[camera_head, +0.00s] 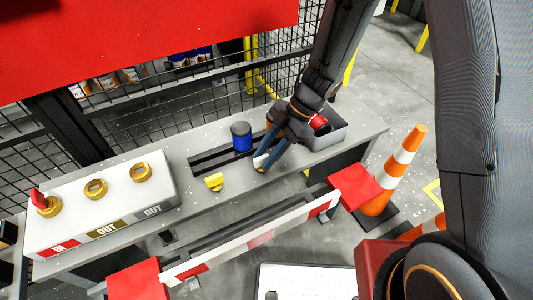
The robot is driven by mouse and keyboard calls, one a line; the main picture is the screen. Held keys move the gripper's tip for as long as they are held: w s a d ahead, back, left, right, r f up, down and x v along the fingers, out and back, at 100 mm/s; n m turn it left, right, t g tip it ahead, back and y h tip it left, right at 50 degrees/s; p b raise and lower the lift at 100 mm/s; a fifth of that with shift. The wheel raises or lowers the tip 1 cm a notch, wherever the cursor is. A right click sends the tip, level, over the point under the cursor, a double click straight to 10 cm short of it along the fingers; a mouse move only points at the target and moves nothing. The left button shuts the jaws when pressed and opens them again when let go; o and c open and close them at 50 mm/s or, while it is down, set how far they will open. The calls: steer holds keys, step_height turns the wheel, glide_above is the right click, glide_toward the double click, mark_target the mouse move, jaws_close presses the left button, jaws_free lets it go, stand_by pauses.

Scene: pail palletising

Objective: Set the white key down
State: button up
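The white key (259,161) shows as a small pale piece between the blue fingertips of my gripper (262,162). My gripper points down at the grey bench and seems shut on the key. The fingers hide most of the key, and I cannot tell whether it touches the bench top.
The grey bench (372,130) carries a white box (120,212) with three brass rings marked IN, OUT, OUT; a red key (38,199) stands in the left one. A yellow key (214,181), a blue cylinder (241,137) and a grey tray (336,135) are near my gripper.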

steer(key=shift+r, duration=0.25)
steer(key=b+v, duration=0.2)
steer(key=v, duration=1)
steer(key=w+d+r+m+t+h, duration=0.1)
steer(key=w+d+r+m+t, duration=0.15)
steer(key=w+m+t, duration=0.35)
steer(key=w+d+r+m+t, duration=0.2)
steer(key=w+r+m+t, duration=0.15)
steer(key=w, duration=0.35)
steer(key=s+d+f+m+h, duration=0.1)
steer(key=s+d+m+h, duration=0.3)
steer(key=d, duration=0.3)
steer(key=s+d+f+m+h, duration=0.1)
steer(key=s+d+m+h, duration=0.1)
steer(key=s+d+m, duration=0.4)
steer(key=s+f+m+g, duration=0.2)
steer(key=s+m+g, duration=0.2)
steer(key=s, duration=0.6)
steer(key=shift+s+m+y, duration=0.15)
steer(key=shift+m+y, duration=0.25)
steer(key=shift+m, duration=0.05)
